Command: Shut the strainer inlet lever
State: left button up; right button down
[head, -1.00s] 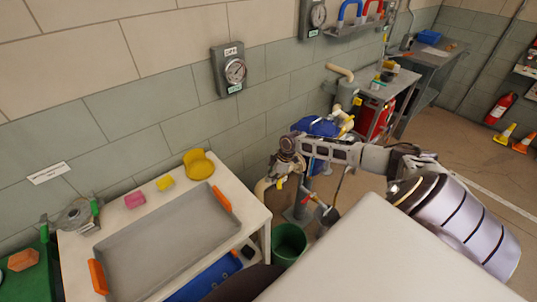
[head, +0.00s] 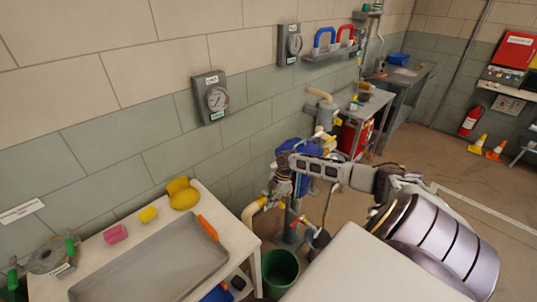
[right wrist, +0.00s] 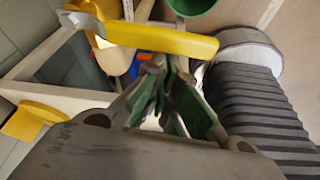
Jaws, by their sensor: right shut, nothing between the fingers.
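A small yellow part (head: 259,202) also shows beside my gripper in the head view, at the pale pipe. My right gripper (head: 275,203) points down there, below the end of its arm. In the right wrist view its fingers (right wrist: 163,68) are shut and empty, with the tips close to the lever's near edge; I cannot tell whether they touch. The lever's label is not visible. My left gripper is not in view.
A green bucket (head: 280,272) stands on the floor below the gripper. A bench with a grey tray (head: 150,270) and a yellow scoop-like object (head: 182,194) is at left. A gauge (head: 212,98) hangs on the wall.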

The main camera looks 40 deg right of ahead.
jog(key=shift+s+d, duration=0.15)
jog(key=shift+d, duration=0.6)
jog(key=a+p, duration=0.3)
jog(key=a, duration=0.2)
jog(key=b+v, duration=0.1)
jog(key=v, duration=0.9)
jog(key=shift+w+d, duration=0.15)
jog(key=shift+w, duration=0.2)
dwell(0.6)
